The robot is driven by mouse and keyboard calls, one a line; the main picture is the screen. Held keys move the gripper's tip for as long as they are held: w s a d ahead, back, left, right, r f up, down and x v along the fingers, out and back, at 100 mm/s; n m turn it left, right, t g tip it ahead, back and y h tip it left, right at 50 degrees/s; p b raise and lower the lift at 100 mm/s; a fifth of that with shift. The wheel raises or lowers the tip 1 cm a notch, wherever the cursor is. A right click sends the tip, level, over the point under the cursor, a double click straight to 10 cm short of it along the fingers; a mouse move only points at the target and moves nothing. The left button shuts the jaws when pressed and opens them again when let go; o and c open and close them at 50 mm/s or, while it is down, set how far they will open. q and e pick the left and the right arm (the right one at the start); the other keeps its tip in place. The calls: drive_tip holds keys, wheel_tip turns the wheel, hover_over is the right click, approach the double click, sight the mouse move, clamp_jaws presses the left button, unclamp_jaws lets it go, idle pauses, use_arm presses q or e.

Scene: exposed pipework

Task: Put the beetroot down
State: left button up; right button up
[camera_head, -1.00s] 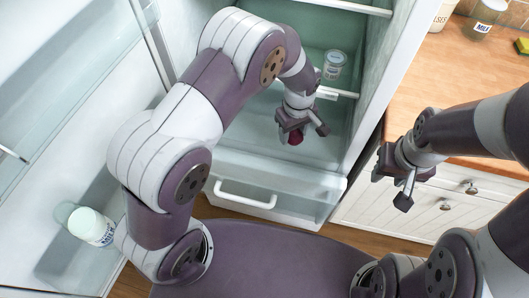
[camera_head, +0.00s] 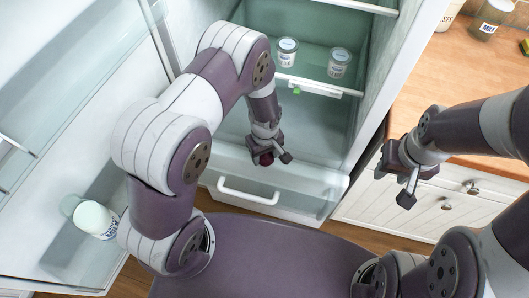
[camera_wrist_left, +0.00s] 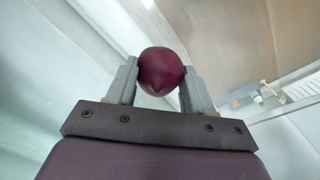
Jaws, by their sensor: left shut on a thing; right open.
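The beetroot (camera_wrist_left: 161,71) is dark red and round. In the left wrist view it sits between the two fingers of my left gripper (camera_wrist_left: 160,82), which is shut on it. In the head view my left gripper (camera_head: 268,158) is low at the front of the open fridge, above the drawer front, with a little of the beetroot (camera_head: 266,159) showing. The rest of the beetroot there is hidden by the gripper. My right gripper (camera_head: 408,180) is open and empty, in front of the counter's edge.
Two white jars (camera_head: 287,52) (camera_head: 340,62) stand on a fridge shelf (camera_head: 308,87). The drawer (camera_head: 248,192) has a white handle. A white bottle (camera_head: 95,219) is in the door rack at left. The wooden counter (camera_head: 440,100) is mostly clear, with a jar (camera_head: 491,18) at the back.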

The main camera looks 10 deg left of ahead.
use_arm(q)
drive_tip(key=o, duration=1)
drive_tip(key=shift+f, duration=0.1)
drive_tip(key=shift+o, duration=0.2)
wheel_tip(320, 180, up, 11)
drive_tip(key=shift+w+r+p, duration=0.1)
drive_tip(key=shift+r+p, duration=0.1)
drive_tip(key=shift+p, duration=0.3)
drive_tip(key=s+a+r+m+t, duration=0.1)
drive_tip(key=s+a+r+m, duration=0.6)
drive_tip(key=r, duration=0.4)
drive_tip(key=shift+s+r+m+t, duration=0.35)
drive_tip(key=shift+s+m, duration=0.25)
drive_tip(key=shift+s, duration=0.35)
